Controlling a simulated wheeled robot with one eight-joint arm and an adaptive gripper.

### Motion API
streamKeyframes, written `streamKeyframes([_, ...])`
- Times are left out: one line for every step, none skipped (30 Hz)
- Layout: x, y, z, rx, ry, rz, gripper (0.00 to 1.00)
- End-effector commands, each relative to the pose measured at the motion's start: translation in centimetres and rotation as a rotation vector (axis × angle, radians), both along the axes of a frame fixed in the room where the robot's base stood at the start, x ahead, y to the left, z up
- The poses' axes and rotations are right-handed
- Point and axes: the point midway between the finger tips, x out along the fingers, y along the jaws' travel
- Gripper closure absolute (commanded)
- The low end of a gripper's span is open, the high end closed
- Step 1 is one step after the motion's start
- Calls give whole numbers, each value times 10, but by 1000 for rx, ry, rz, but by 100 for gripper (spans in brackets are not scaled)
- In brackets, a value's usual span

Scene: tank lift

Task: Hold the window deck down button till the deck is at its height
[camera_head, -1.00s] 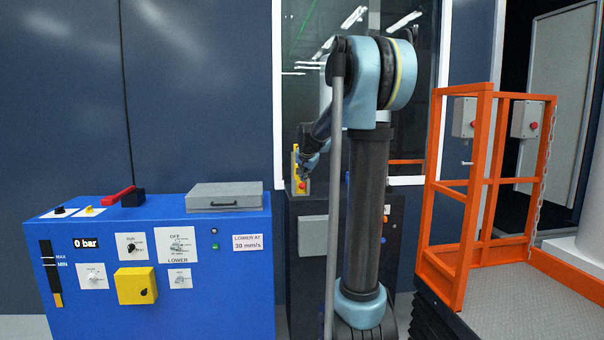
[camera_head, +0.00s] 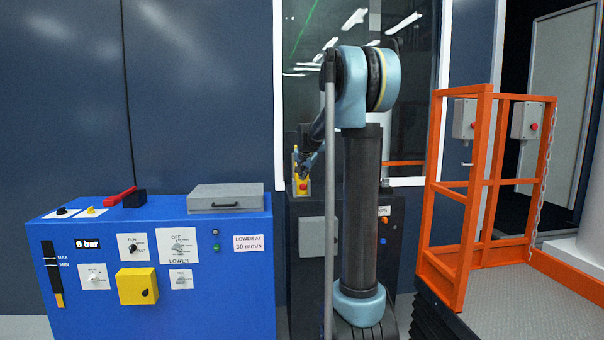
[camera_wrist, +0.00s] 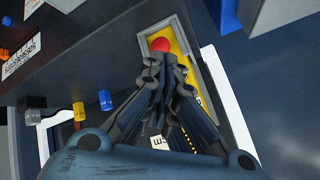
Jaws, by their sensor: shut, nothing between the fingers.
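A narrow yellow control panel (camera_wrist: 188,62) in a grey frame carries a red round button (camera_wrist: 160,44) near its end. In the head view the panel (camera_head: 295,160) is on the dark cabinet in front of the window, with the red button (camera_head: 303,187) at its lower end. My gripper (camera_wrist: 162,64) is shut and empty, its fingertips over the panel beside the red button; it also shows in the head view (camera_head: 305,172). The fingers hide the panel's middle, so the down button cannot be made out, nor whether the tips touch it.
A blue console (camera_head: 215,295) with dials and a yellow box (camera_head: 137,286) stands at the left. An orange railed platform (camera_head: 470,200) with grey boxes and red buttons is at the right. The dark cabinet (camera_head: 304,270) has small knobs on its front.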

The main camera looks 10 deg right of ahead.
Motion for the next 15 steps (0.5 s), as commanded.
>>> streamKeyframes([7,0,0,0,0,0,100])
streamKeyframes([10,0,0,0,0,0,100])
streamKeyframes([15,1,0,0,0,0,100])
streamKeyframes([19,1,0,0,0,0,100])
streamKeyframes([22,1,0,0,0,0,100])
streamKeyframes([25,1,0,-1,0,1,100])
streamKeyframes([28,1,0,-1,0,1,100])
streamKeyframes([31,2,0,0,-1,1,100])
streamKeyframes([34,2,0,0,-1,1,100])
streamKeyframes([36,2,0,0,0,2,100])
streamKeyframes([38,2,0,0,0,2,100])
streamKeyframes([40,2,0,0,0,2,100])
streamKeyframes([41,2,0,0,0,2,100])
streamKeyframes([42,2,0,0,0,2,100])
streamKeyframes([43,2,0,0,0,2,100])
